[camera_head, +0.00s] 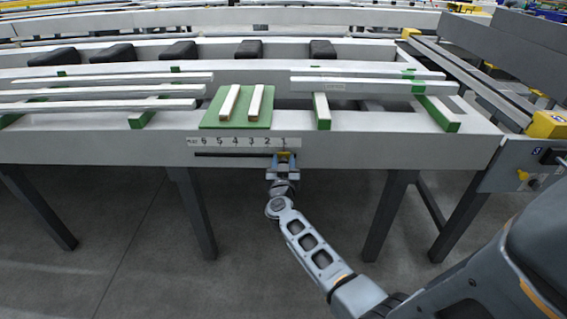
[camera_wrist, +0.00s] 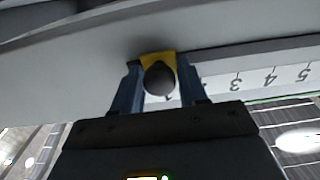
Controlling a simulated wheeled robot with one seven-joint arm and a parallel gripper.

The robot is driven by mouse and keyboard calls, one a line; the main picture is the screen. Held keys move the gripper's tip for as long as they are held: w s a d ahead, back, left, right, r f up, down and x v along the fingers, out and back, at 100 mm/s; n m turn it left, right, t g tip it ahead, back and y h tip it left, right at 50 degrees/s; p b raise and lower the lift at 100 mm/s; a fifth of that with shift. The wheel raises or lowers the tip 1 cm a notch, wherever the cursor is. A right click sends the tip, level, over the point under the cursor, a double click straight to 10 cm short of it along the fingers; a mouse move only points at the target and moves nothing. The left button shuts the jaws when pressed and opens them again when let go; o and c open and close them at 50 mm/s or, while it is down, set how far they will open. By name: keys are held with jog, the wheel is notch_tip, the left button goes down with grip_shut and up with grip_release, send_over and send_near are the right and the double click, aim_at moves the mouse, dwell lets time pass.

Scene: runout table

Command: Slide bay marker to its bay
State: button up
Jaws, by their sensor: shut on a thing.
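The bay marker is a yellow slider with a dark round knob (camera_wrist: 159,78), seen close up in the wrist view. In the head view a little yellow of the bay marker (camera_head: 285,154) shows at the right end of the dark slot (camera_head: 228,154), just below the number 1. My gripper (camera_head: 284,164) reaches it from below and in front. In the wrist view its two blue-grey fingers stand on either side of the knob, shut on it. The white number strip (camera_head: 232,141) reads 6 to 1 from left to right. The fingers hide part of the strip in the wrist view.
A green board (camera_head: 242,121) with two pale bars lies on the table above the strip. Long pale bars lie on green supports at left and right. Dark table legs (camera_head: 195,215) stand below. The slot left of the marker looks clear.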

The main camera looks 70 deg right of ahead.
aim_at(268, 154)
grip_shut()
jog(key=shift+w+a+p, duration=0.25)
jog(key=shift+w+a, duration=0.1)
jog(key=shift+w, duration=0.45)
jog(key=shift+w+a+p, duration=0.2)
jog(key=shift+w+a, duration=0.1)
jog(key=shift+w, duration=0.45)
jog(key=shift+w+a+p, duration=0.25)
jog(key=shift+w+a, duration=0.1)
jog(key=shift+w, duration=0.45)
jog(key=o, duration=0.8)
grip_release()
jog(key=p+v, duration=0.2)
jog(key=v, duration=0.5)
jog(key=shift+s+a, duration=0.15)
jog(key=shift+a, duration=0.2)
